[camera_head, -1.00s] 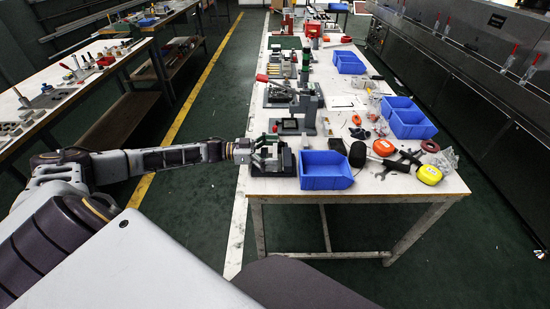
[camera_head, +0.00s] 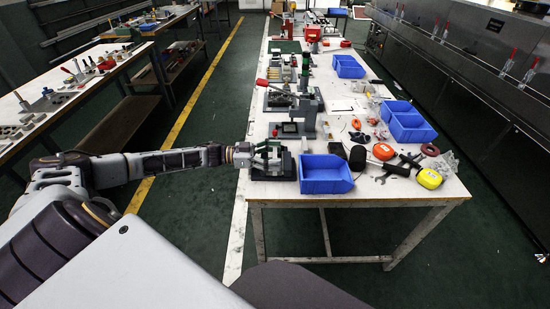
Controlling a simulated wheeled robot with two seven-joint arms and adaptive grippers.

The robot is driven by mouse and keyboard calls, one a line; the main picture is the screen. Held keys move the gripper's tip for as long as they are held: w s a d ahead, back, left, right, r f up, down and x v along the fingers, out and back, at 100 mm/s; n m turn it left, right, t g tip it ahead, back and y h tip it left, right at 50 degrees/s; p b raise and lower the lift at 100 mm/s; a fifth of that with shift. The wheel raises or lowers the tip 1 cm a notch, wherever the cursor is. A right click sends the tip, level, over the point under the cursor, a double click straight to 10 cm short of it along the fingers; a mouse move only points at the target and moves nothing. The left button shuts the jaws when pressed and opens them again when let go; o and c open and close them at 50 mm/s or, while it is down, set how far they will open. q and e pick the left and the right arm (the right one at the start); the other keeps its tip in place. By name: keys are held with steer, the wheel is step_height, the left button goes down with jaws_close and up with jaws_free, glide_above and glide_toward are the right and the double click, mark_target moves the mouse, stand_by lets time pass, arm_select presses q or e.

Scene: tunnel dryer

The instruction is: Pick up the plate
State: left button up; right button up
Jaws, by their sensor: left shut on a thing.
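My left gripper (camera_head: 265,151) reaches in from the left over the near left corner of the white workbench (camera_head: 370,190). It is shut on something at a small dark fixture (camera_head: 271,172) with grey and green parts. The thing between its fingers is small and mostly hidden by the fingers and fixture, so I cannot clearly make out the plate or tell whether it is lifted clear. My right gripper is not in view.
A blue bin (camera_head: 325,175) stands just right of the fixture. A larger fixture with a red-handled lever (camera_head: 275,86) stands behind. Tools, a yellow tape measure (camera_head: 429,179) and more blue bins (camera_head: 410,125) crowd the right side.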

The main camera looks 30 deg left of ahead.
mark_target(276, 154)
arm_select(q)
steer(key=shift+r, duration=0.6)
step_height(276, 154, up, 8)
steer(key=shift+r+p, duration=0.15)
steer(key=shift+p, duration=0.65)
steer(key=shift+r, duration=0.25)
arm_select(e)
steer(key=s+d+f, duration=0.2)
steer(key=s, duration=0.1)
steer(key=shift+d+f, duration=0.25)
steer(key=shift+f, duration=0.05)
arm_select(q)
steer(key=shift+w+d, duration=0.1)
steer(key=shift+w, duration=0.1)
steer(key=shift+w+r, duration=0.1)
steer(key=shift+w, duration=0.2)
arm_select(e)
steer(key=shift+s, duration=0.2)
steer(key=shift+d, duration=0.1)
arm_select(q)
steer(key=shift+d, duration=0.1)
